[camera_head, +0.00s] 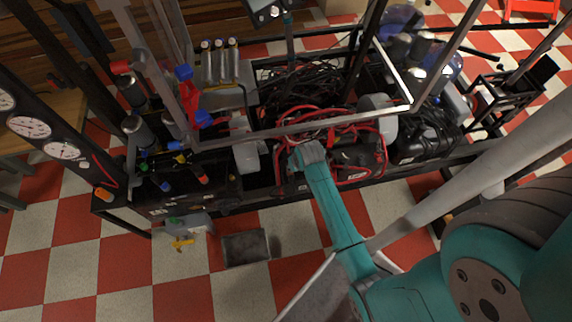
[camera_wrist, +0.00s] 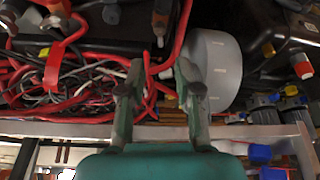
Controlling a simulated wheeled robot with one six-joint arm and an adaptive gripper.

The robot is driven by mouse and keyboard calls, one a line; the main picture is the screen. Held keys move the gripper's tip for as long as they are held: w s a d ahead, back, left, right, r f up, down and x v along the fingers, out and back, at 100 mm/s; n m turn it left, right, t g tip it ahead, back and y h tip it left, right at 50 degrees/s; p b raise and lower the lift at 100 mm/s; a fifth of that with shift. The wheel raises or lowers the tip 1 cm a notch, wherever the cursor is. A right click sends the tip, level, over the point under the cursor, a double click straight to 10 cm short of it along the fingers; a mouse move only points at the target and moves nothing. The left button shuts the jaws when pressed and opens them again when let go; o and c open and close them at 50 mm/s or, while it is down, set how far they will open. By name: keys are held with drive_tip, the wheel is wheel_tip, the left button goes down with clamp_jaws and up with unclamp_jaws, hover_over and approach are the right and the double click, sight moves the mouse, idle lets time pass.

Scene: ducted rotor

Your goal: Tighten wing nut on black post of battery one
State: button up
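In the wrist view, my gripper (camera_wrist: 157,75) points at the cable area with its two fingers spread apart and nothing held between them. Beyond the fingertips is a dark battery top (camera_wrist: 115,35). A small brownish-grey post (camera_wrist: 160,22) stands on it, roughly in line with the gap between the fingers and apart from them. A red cable with a terminal (camera_wrist: 58,35) is at the upper left. I cannot make out a wing nut or read any battery number. In the head view, my gripper (camera_head: 308,155) is at the red cables; its fingertips are unclear there.
A metal frame rail (camera_head: 300,130) crosses above the cables. A white round container (camera_wrist: 213,70) stands close to the right finger. Tangled cables (camera_wrist: 85,80) lie to the left. A grey box (camera_head: 246,248) lies on the checkered floor.

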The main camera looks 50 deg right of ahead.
drive_tip(key=x, duration=0.9)
drive_tip(key=shift+w+f, duration=0.1)
drive_tip(key=shift+f, duration=0.1)
clamp_jaws()
